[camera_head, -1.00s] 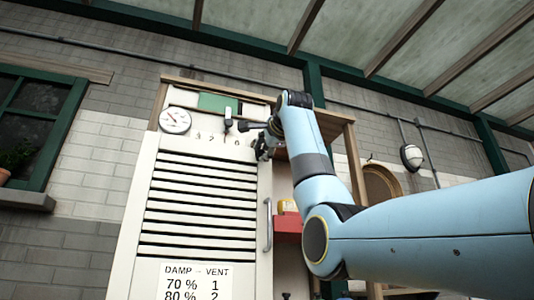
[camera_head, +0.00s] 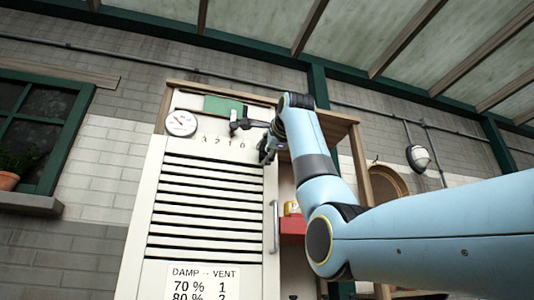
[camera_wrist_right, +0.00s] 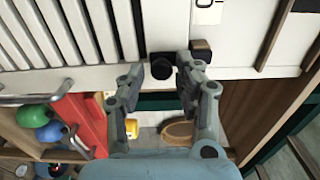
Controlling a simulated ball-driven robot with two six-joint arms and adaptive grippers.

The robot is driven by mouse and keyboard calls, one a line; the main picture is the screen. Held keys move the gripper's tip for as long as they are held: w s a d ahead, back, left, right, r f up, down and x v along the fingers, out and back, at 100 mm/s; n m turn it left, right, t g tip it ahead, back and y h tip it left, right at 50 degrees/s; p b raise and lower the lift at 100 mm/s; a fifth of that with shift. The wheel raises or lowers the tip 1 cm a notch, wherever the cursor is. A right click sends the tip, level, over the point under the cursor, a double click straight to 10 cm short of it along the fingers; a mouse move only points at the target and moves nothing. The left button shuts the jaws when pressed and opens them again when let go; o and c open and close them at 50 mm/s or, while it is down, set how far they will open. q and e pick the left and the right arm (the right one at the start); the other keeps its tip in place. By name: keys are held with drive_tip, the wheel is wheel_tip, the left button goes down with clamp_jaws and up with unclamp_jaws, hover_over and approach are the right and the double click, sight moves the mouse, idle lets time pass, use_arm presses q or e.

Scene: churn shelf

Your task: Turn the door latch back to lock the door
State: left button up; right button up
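A pale cabinet door (camera_head: 160,215) with dark slats fills the middle of the head view. Near its top right is a dark lever-like fitting (camera_head: 235,124), beside my right gripper (camera_head: 266,148). A dark block (camera_wrist_right: 201,48) sits by the right fingertip. I cannot tell which of these parts is the latch, or whether a finger touches one. My left gripper is not in view.
A round gauge (camera_head: 181,123) is at the cabinet's upper left. A metal door handle (camera_head: 275,227) runs down the door's right edge. Beside it, an open shelf bay holds a red box (camera_head: 293,227). The wrist view also shows colored balls (camera_wrist_right: 33,117).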

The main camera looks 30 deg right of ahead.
drive_tip(key=shift+o, duration=0.6)
drive_tip(key=shift+s, duration=0.1)
drive_tip(key=v, duration=1.1)
drive_tip(key=shift+s, duration=0.4)
